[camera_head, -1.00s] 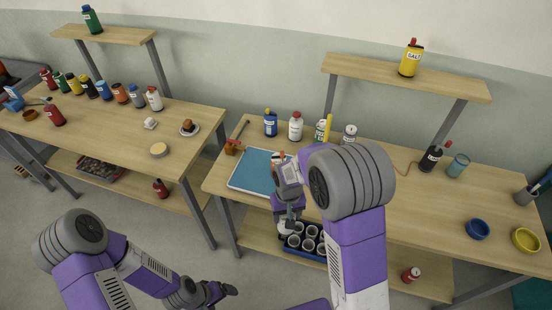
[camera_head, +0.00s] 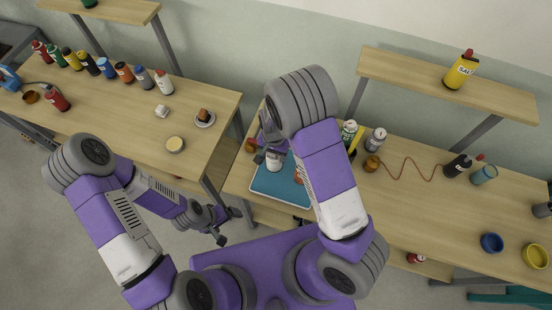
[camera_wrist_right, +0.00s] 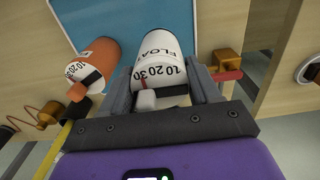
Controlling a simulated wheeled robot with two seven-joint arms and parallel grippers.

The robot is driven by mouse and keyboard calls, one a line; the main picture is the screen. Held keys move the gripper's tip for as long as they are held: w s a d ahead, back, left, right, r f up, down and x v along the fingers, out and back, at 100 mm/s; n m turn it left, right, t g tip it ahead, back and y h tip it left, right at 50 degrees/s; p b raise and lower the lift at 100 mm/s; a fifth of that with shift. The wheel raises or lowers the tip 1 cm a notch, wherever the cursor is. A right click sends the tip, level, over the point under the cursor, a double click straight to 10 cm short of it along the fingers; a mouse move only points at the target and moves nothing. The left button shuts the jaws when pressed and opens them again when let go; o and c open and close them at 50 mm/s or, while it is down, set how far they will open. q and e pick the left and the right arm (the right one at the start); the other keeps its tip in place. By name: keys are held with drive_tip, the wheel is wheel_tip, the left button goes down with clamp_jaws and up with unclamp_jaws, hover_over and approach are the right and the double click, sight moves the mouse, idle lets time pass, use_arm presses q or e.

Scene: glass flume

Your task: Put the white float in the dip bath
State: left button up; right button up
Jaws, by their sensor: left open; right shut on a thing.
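The white float (camera_wrist_right: 158,58) is a white cylinder marked FLOAT with numbers. My right gripper (camera_wrist_right: 160,95) is shut on its near end, with one finger on each side. In the head view the float (camera_head: 274,162) is over or on a flat blue rectangle with a pale rim (camera_head: 282,188); I cannot tell whether it touches. An orange numbered cylinder (camera_wrist_right: 98,57) stands beside the float, apart from it. My right gripper (camera_head: 268,152) is partly hidden by its own arm. My left gripper (camera_head: 229,226) is open and empty, low in front of the benches. No dip bath label is readable.
A brass-coloured block (camera_head: 372,163) trails a red cord. The left bench (camera_head: 110,135) holds a row of bottles. The right bench's middle is mostly clear.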

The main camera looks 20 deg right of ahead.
drive_tip(key=shift+w+f, duration=0.15)
drive_tip(key=shift+f, duration=0.6)
wheel_tip(320, 180, down, 3)
drive_tip(key=shift+f, duration=0.1)
drive_tip(key=shift+f, duration=0.2)
drive_tip(key=o, duration=1.1)
drive_tip(key=shift+o, duration=0.2)
